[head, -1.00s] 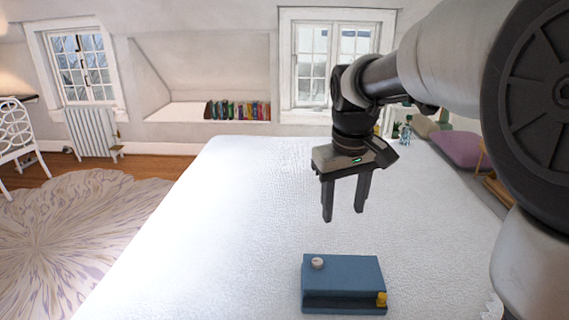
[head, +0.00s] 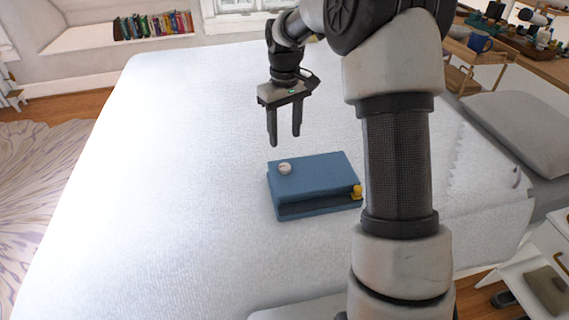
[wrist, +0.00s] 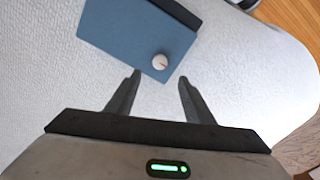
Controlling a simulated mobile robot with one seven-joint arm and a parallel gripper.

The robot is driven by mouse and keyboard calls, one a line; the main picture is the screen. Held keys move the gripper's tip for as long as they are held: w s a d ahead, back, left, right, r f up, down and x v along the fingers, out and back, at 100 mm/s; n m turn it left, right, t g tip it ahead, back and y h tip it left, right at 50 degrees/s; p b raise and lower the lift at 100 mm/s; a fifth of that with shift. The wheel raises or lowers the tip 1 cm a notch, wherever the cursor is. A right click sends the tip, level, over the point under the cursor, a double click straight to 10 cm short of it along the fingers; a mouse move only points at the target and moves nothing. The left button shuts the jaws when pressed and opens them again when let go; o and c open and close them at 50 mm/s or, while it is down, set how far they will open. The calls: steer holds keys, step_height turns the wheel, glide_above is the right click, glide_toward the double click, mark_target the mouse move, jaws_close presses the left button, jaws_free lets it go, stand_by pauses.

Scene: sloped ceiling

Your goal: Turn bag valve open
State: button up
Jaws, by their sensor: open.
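A blue bag (head: 318,184), shaped like a flat box, lies on the white bed. A round white valve knob (head: 285,169) sits on its top near the far left corner. A yellow piece (head: 356,192) sticks out at its right front corner. My gripper (head: 284,140) is open and empty, above and just beyond the bag, fingers pointing down. In the wrist view the bag (wrist: 125,30) lies ahead of the open fingers (wrist: 158,84). The valve knob (wrist: 160,62) shows just past the fingertips, roughly midway between them, with a small dark mark on it.
The white bed (head: 180,190) is clear around the bag. A grey pillow (head: 520,130) lies at the right. A wooden table (head: 545,55) with small items and a blue mug (head: 480,42) stands at the back right. Books (head: 152,25) line a far ledge.

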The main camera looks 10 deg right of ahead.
mark_target(285, 166)
step_height(285, 166, down, 11)
steer(key=shift+b, duration=1)
steer(key=c, duration=1)
steer(key=shift+c, duration=0.2)
